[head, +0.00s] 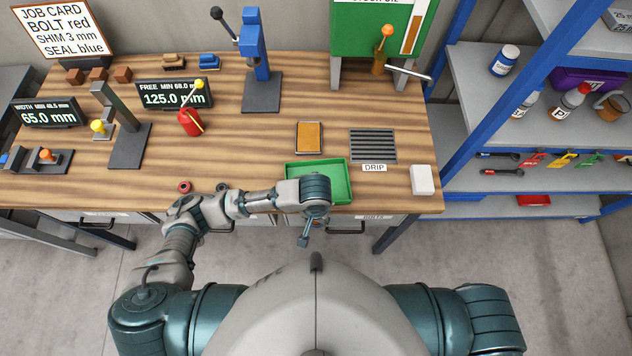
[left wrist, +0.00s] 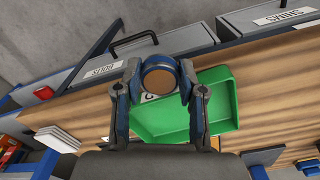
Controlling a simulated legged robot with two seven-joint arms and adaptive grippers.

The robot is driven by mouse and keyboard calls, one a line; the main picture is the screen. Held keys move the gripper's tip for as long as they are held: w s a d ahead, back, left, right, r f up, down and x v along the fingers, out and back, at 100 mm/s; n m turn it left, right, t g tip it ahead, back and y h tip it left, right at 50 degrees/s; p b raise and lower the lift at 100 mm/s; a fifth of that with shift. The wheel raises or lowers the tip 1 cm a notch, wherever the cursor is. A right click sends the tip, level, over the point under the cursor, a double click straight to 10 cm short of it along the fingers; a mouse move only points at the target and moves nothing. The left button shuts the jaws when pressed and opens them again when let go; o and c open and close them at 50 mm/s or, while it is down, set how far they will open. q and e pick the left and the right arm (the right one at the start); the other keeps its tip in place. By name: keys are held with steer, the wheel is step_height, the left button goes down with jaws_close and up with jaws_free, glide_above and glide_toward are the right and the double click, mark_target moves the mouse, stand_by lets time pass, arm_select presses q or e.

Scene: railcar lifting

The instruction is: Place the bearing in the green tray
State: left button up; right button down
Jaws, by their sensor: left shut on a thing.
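The green tray (head: 342,190) lies at the table's front edge, right of the middle in the head view. It also shows in the left wrist view (left wrist: 222,95), behind the right finger. My left gripper (head: 305,240) points down just in front of the table edge, beside the tray's near side. In the head view I cannot make out the bearing. My right gripper is not in view.
A slatted drip grate (head: 373,146), an orange-brown pad (head: 309,138) and a white block (head: 423,180) lie around the tray. A red ring (head: 184,187) lies at the front edge. A blue press (head: 257,65) stands behind. Blue shelves (head: 520,120) stand right.

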arm_select(q)
steer(key=w, duration=0.8)
steer(key=w+p, duration=0.1)
steer(key=w, duration=0.4)
steer(key=shift+w+f, duration=0.1)
steer(key=shift+f, duration=0.3)
steer(key=shift+w+f, duration=0.15)
steer(key=shift+w, duration=0.05)
steer(key=f, duration=0.3)
steer(key=shift+d+f+p, duration=0.15)
steer(key=shift+d+p, duration=0.2)
steer(key=shift+p, duration=0.05)
steer(key=o, duration=1.2)
steer(key=shift+a, duration=0.35)
